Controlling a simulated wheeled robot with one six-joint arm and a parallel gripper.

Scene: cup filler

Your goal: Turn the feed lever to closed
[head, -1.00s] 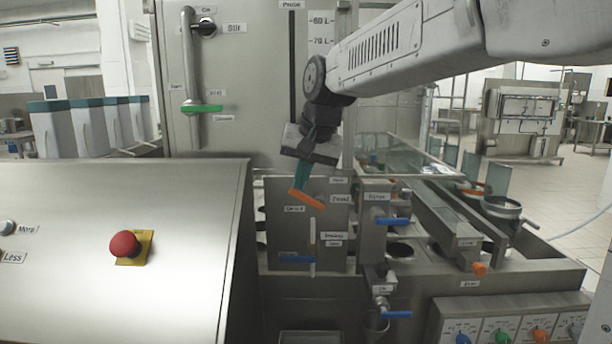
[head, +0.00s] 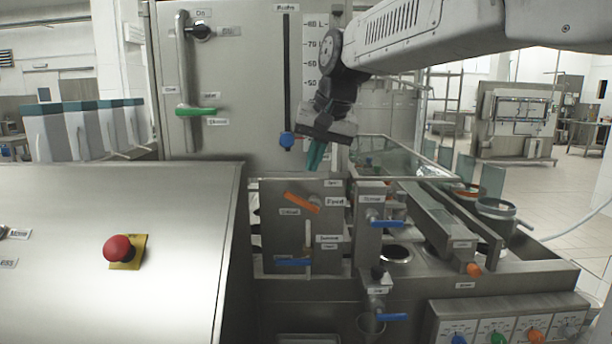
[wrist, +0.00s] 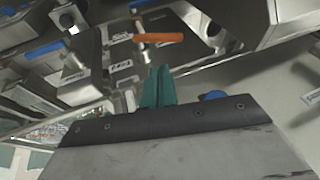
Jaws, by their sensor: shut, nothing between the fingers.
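The feed lever (head: 302,202) is an orange handle on the grey metal panel in front of the tank. It lies tilted, its left end higher than its right. The Feed label (head: 335,202) is to its right, a label that seems to read Closed (head: 289,212) is below left, and the Open label (head: 332,183) is above right. The lever also shows in the wrist view (wrist: 158,38), beyond the fingertips. My gripper (head: 315,156) has teal fingers pressed together with nothing between them. It hangs above the lever, apart from it; the fingers also show in the wrist view (wrist: 158,86).
A blue-handled lever (head: 293,262) sits lower on the same panel, with more blue handles (head: 386,223) to the right. A glass sheet (head: 405,160) lies right of my gripper. A blue slider knob (head: 287,140) is on the tank to its left. A red button (head: 118,248) is on the left console.

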